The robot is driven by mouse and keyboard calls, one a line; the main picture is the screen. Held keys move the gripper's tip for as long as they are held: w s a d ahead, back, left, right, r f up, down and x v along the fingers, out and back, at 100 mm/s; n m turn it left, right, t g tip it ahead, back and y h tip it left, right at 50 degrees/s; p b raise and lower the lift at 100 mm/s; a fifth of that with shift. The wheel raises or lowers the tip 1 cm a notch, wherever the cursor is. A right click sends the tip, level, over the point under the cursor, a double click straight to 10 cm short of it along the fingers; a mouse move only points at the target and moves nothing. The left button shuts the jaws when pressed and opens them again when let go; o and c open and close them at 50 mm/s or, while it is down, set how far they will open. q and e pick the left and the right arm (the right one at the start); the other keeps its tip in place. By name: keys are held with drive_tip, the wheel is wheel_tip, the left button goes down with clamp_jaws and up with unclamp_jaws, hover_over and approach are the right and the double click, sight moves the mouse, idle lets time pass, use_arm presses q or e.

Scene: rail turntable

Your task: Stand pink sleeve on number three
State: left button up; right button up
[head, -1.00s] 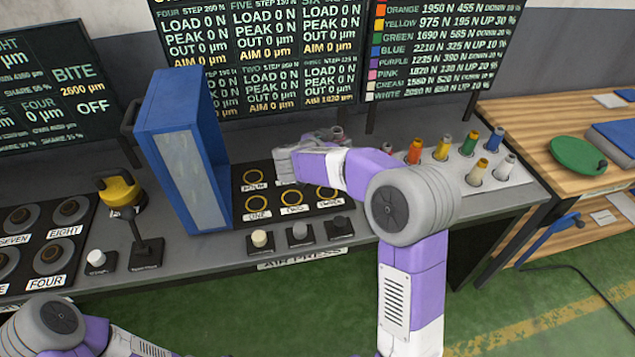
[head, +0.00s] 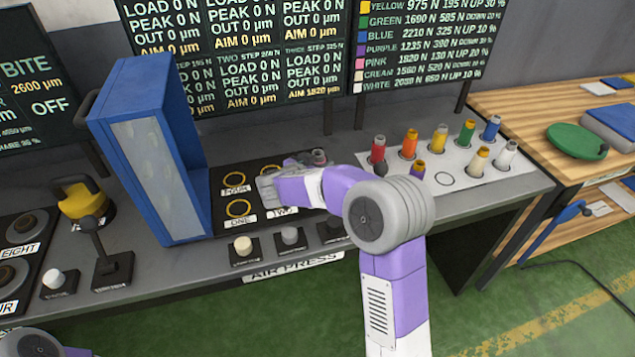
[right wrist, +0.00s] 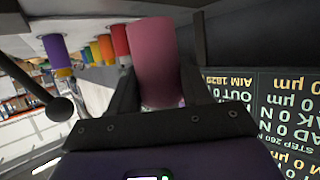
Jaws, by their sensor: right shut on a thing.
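In the right wrist view the pink sleeve (right wrist: 156,60) stands large between the two dark fingers. My right gripper (right wrist: 155,95) is shut on it; in the head view the arm hides most of this gripper. The sleeve is over the back right part of the dark ring board (head: 222,205). Rings FOUR (head: 235,180), ONE (head: 240,209) and TWO (head: 273,203) show on the board. Place three is hidden by my right arm. My left gripper is out of view.
The blue frame (head: 150,150) stands tall just left of the ring board. A white sheet (head: 465,190) at right holds several coloured sleeves, the red one (head: 378,150) nearest my gripper, and one empty circle. Knobs (head: 290,237) line the front edge; screens stand behind.

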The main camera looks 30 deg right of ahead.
wheel_tip(320, 180, down, 5)
drive_tip(key=shift+r+b, duration=0.15)
drive_tip(key=shift+b, duration=0.95)
drive_tip(key=shift+r, duration=0.15)
drive_tip(key=o, duration=1.3)
drive_tip(key=shift+f, duration=0.2)
drive_tip(key=shift+a+r, duration=0.15)
drive_tip(key=shift+r, duration=0.1)
drive_tip(key=p+v, duration=0.3)
drive_tip(key=v, duration=0.8)
drive_tip(key=shift+s+a+r+p, duration=0.1)
drive_tip(key=shift+s+a+p, duration=0.1)
drive_tip(key=shift+a+p, duration=0.15)
